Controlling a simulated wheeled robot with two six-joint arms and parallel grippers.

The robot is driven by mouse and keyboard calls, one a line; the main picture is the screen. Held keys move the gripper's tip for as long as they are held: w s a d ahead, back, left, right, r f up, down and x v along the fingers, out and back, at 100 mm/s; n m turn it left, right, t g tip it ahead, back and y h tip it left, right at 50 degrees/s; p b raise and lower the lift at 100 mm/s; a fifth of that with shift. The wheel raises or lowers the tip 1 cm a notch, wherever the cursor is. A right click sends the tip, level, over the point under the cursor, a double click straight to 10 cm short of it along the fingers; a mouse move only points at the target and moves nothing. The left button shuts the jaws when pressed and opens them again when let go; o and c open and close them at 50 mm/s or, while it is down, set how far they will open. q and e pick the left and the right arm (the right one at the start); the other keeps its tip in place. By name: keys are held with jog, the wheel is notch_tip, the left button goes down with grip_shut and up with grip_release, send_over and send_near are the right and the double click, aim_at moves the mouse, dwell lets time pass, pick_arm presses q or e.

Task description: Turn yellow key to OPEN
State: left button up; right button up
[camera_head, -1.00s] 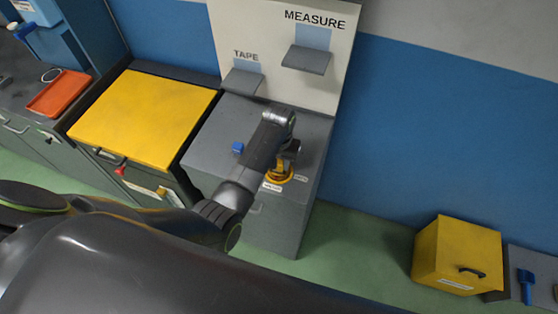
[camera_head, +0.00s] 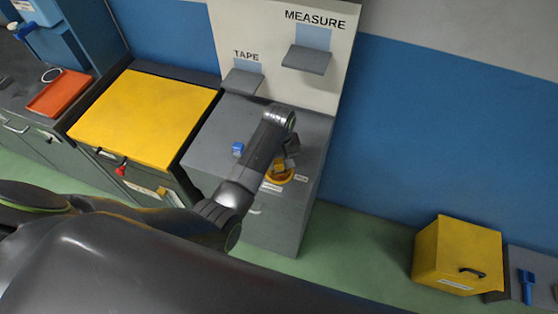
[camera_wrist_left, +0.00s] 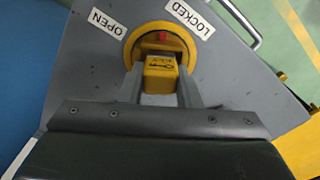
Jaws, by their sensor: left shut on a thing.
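The yellow key (camera_wrist_left: 160,75) sits in a round yellow lock ring (camera_wrist_left: 129,48) on the grey cabinet top. My left gripper (camera_wrist_left: 160,84) is shut on the key, one finger on each side. A red mark (camera_wrist_left: 162,37) shows inside the ring, beyond the key, between the OPEN label (camera_wrist_left: 102,24) on the left and the LOCKED label (camera_wrist_left: 193,18) on the right. In the head view, my left gripper (camera_head: 283,162) is over the lock ring (camera_head: 279,178) and hides most of the key. My right gripper is not in view.
A small blue block (camera_head: 238,149) lies on the grey cabinet (camera_head: 213,133). Behind stands a white panel with TAPE (camera_head: 243,80) and MEASURE (camera_head: 306,60) shelves. A yellow-topped cabinet (camera_head: 145,115) is to the left. A yellow box (camera_head: 455,255) is far right.

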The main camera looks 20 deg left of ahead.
pick_arm(q)
jog(key=shift+n, duration=0.5)
jog(key=n, duration=0.3)
jog(key=shift+n, duration=0.3)
jog(key=o, duration=1.1)
jog(key=shift+r, duration=0.15)
